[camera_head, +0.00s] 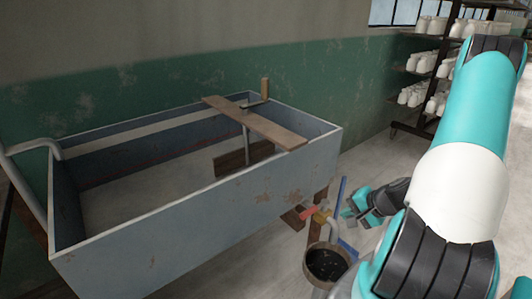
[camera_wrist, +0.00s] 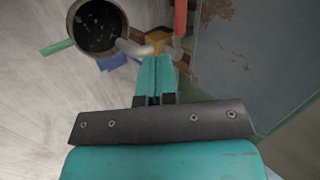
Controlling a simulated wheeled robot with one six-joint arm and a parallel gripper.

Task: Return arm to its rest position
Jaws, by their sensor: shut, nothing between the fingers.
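My gripper (camera_head: 350,209) is beside the near right end of the big trough (camera_head: 200,205), close to a brass valve (camera_head: 320,217) with a red handle (camera_head: 309,212). In the wrist view the two teal fingers of my gripper (camera_wrist: 155,62) lie together, shut and empty. My teal and white arm fills the right side of the head view and reaches down to the gripper. The brass valve shows just beyond the fingertips in the wrist view (camera_wrist: 157,40); I cannot tell whether they touch it.
A round bucket (camera_head: 311,268) with dark, speckled contents stands below a grey spout (camera_head: 332,230). Racks of white jars (camera_head: 425,62) stand at the back right. Blue pieces (camera_head: 347,248) lie near the bucket.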

